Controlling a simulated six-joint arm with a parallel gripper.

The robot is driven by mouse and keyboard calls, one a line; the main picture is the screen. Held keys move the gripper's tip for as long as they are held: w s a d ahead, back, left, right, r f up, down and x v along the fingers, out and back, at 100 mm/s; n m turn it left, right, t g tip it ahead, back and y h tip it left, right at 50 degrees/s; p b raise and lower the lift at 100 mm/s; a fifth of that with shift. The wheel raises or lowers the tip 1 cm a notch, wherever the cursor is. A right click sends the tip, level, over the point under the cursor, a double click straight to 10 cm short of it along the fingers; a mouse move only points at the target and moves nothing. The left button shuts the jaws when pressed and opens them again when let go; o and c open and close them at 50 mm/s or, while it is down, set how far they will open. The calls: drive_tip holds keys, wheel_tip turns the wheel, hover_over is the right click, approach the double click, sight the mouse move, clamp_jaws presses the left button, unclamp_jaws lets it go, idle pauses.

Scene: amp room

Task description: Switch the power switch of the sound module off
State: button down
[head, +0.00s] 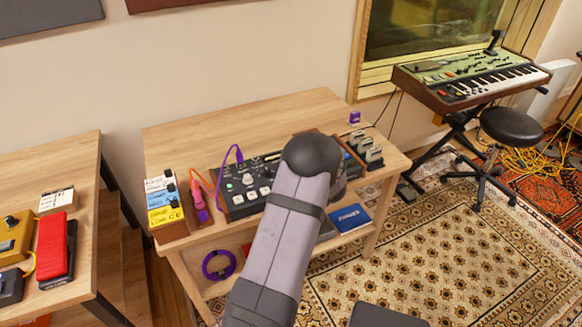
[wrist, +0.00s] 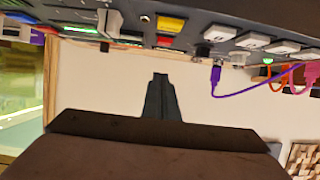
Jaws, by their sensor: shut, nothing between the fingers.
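A black module with white buttons and a green light (head: 240,203) lies on the wooden table, partly hidden behind my arm; it looks like the sound module. The wrist view appears upside down, with a row of devices along its top edge. There, white buttons (wrist: 252,40) and a purple cable plugged into a device show at the upper right. My gripper (wrist: 160,78) is shut and empty, apart from the devices in the picture. In the head view my arm hides it. I cannot make out the power switch for certain.
Purple and orange cables (head: 204,187) loop beside the module. More small devices (head: 365,150) stand at the right end. The table's back strip (head: 215,130) is clear.

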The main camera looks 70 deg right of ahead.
drive_tip(key=f, duration=0.3)
drive_tip(key=shift+w+d, duration=0.25)
drive_tip(key=shift+w, duration=0.05)
drive_tip(key=shift+s+f+p, duration=0.1)
drive_tip(key=shift+f+p, duration=0.2)
drive_tip(key=shift+f, duration=0.4)
drive_tip(key=shift+a+f, duration=0.1)
drive_tip(key=shift+f+b, duration=0.4)
drive_tip(key=shift+f, duration=0.05)
drive_tip(key=shift+a+r, duration=0.1)
drive_tip(key=shift+r, duration=0.05)
drive_tip(key=shift+r+p, duration=0.15)
drive_tip(key=shift+p, duration=0.15)
drive_tip(key=shift+r+p, duration=0.55)
drive_tip(key=shift+r, duration=0.15)
